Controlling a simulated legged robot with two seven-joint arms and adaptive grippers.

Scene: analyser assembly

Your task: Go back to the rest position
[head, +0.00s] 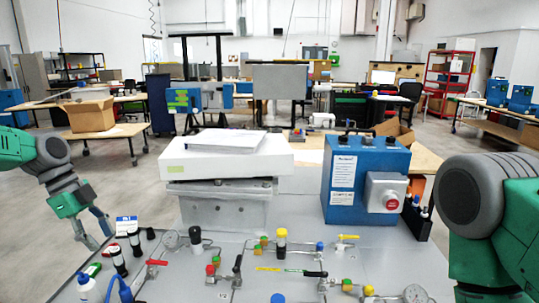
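My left arm, green and grey, comes in from the left in the head view. Its gripper (97,232) points down beside the left edge of the grey work panel, over the floor side. Its two dark fingers are apart and nothing shows between them. My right arm fills the right edge with a large grey joint and green links. The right gripper is outside the picture.
The grey panel (215,278) carries pipes, gauges and coloured valves. Behind stand a white analyser box (225,160) on a grey stand and a blue box (365,178) with a red button.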

